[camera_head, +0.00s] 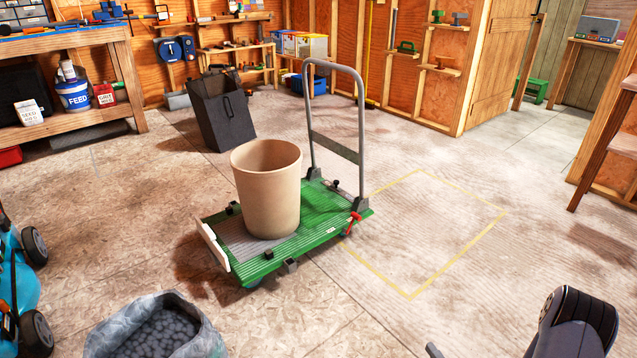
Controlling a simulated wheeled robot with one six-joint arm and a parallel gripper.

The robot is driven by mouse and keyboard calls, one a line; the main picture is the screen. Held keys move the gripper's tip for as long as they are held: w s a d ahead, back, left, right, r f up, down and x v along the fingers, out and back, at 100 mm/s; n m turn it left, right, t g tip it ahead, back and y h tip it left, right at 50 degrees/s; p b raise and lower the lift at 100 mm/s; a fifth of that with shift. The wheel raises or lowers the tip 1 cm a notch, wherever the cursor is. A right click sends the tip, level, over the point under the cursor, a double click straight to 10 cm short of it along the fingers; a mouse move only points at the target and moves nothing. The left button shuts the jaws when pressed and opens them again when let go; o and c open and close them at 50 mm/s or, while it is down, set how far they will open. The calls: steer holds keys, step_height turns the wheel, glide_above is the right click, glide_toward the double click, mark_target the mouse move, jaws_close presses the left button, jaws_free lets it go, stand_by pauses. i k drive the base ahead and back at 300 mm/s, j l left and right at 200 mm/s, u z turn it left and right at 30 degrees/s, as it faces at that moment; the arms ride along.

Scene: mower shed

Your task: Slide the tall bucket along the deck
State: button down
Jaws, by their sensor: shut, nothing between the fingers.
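The tall bucket (267,190) is tan, open at the top and looks empty from here. It stands upright on the green deck (318,207) of a platform trolley, left of the deck's middle and partly over a grey patch (232,237). Bare green deck shows to its right, towards the trolley's grey push handle (362,130). A pale strip (212,245) edges the deck's left end. Nothing touches the bucket's sides. My gripper's jaws do not show; a dark part of my arm is at the bottom right, well away from the bucket.
Small dark fittings and a red clamp-like piece (352,222) sit at the deck's edges. A yellow taped outline (455,258) marks bare floor right of the trolley. A dark bin (222,112) stands behind, and a sack of dark lumps (155,330) stands front left.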

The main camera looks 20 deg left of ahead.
mark_target(267, 173)
steer(key=i+l+u, duration=0.15)
steer(key=i+l, duration=0.3)
steer(key=i+l+u, duration=0.15)
steer(key=i+l, duration=0.3)
steer(key=i+l+u, duration=0.15)
steer(key=i+l, duration=0.25)
steer(key=l, duration=0.15)
steer(key=i+j+u, duration=0.15)
steer(key=i, duration=0.3)
steer(key=i+j+u, duration=0.2)
steer(key=i, duration=0.25)
steer(key=i+j+u, duration=0.15)
steer(key=i, duration=0.3)
steer(key=i+j, duration=0.2)
steer(key=j, duration=0.2)
steer(key=i+j+u, duration=0.1)
steer(key=j, duration=0.3)
steer(key=i, duration=0.05)
